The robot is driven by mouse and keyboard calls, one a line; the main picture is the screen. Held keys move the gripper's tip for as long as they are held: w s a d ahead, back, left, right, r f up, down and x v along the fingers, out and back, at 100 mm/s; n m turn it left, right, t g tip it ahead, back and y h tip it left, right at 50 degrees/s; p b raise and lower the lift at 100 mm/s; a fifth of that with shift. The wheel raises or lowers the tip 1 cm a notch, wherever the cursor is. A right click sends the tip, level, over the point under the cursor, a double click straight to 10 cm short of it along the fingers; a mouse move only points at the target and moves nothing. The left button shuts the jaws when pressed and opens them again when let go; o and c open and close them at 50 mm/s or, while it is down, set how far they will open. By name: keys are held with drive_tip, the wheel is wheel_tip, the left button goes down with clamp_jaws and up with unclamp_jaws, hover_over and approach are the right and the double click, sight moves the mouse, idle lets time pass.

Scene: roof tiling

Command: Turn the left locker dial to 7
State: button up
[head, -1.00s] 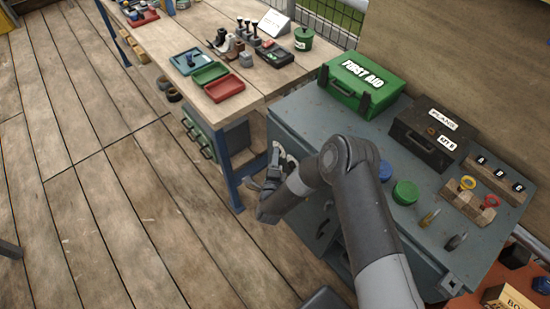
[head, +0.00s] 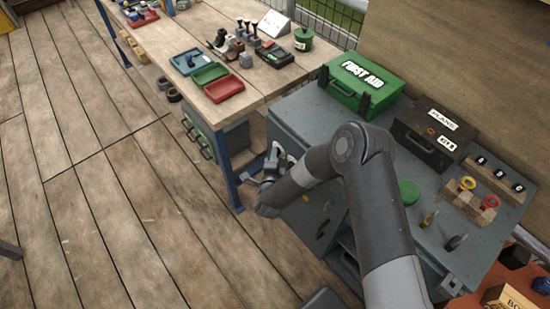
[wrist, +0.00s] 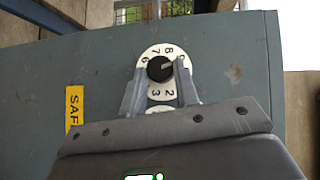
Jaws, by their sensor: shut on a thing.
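The locker dial, a black knob (wrist: 154,72) on a round white number plate (wrist: 168,50), shows in the wrist view on a grey-blue cabinet face. The digits 6, 7, 8, 3 and 2 are readable. A white mark on the knob points right and slightly up, near the digit at the right, partly covered by a finger. My gripper (wrist: 160,74) is shut on the knob, one finger on each side. In the head view my gripper (head: 273,165) is at the cabinet's left side; the dial is hidden there.
A yellow label (wrist: 74,108) reading "SAF" is left of the dial. The cabinet top (head: 312,113) carries a green first aid box (head: 360,86), a black case (head: 432,137) and a green lid (head: 409,192). A wooden workbench (head: 255,92) stands beyond; the floor left is clear.

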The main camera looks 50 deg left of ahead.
drive_tip(key=n+h, duration=0.1)
drive_tip(key=h, duration=0.1)
drive_tip(key=n+g+h, duration=0.1)
drive_tip(key=n, duration=0.1)
drive_tip(key=a+r+n+g+h, duration=0.1)
drive_tip(key=h, duration=0.1)
drive_tip(key=shift+s+r+h, duration=0.1)
drive_tip(key=shift+h, duration=0.2)
drive_tip(key=n+h, duration=0.2)
drive_tip(key=h, duration=0.1)
drive_tip(key=shift+a+r+g+h, duration=0.1)
drive_tip(key=shift+a+g+h, duration=0.2)
drive_tip(key=n+h, duration=0.2)
drive_tip(key=h, duration=0.1)
drive_tip(key=shift+a, duration=0.35)
drive_tip(key=shift+h, duration=0.4)
drive_tip(key=o, duration=1)
drive_tip(key=shift+c, duration=0.2)
drive_tip(key=v, duration=1)
drive_tip(key=shift+s+r, duration=0.25)
